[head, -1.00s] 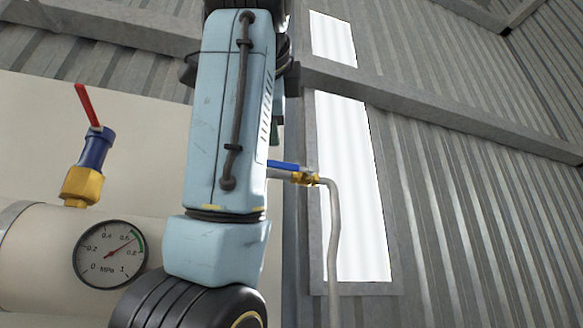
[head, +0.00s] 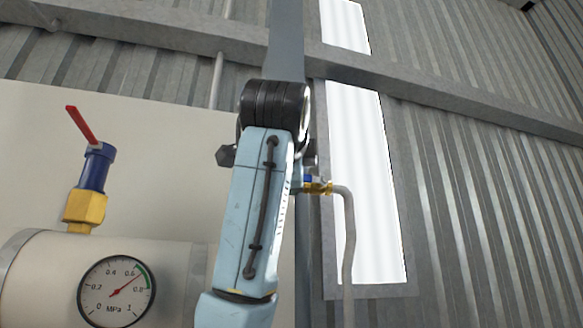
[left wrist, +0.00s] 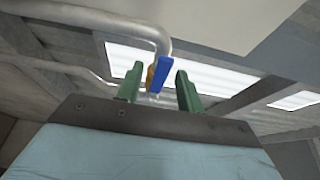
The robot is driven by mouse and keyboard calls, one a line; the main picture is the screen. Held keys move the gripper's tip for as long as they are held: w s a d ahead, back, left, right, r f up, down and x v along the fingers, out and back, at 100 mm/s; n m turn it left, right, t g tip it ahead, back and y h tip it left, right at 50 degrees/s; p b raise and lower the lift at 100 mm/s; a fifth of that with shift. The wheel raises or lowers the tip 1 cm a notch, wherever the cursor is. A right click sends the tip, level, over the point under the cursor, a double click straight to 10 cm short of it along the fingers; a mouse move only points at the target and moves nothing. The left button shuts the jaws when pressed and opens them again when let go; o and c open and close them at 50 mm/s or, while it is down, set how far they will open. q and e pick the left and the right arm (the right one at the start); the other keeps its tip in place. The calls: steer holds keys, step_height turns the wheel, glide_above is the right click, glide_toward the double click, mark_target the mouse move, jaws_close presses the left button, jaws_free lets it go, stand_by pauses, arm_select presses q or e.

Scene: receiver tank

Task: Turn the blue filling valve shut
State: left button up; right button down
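The blue valve handle (head: 309,180) sits on a brass valve body (head: 320,188) at the end of a grey pipe, right of my arm in the head view. My arm hides most of the handle there. In the left wrist view the blue handle (left wrist: 161,76) shows between the two green fingers of my left gripper (left wrist: 158,90). The gripper is open, with a visible gap on each side of the handle. I cannot tell how deep the handle lies between the fingers. My left gripper is hidden behind my arm in the head view. My right gripper is in neither view.
A red-lever valve (head: 90,160) with blue and yellow body stands on the cream tank (head: 35,270) at left. A pressure gauge (head: 117,291) is on the tank. The grey pipe (head: 349,245) drops right of my arm. Corrugated wall and a bright window (head: 366,190) lie behind.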

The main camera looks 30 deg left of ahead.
arm_select(q)
steer(key=shift+c, duration=0.5)
jaws_close()
steer(key=shift+a+f, duration=0.1)
steer(key=shift+f, duration=0.05)
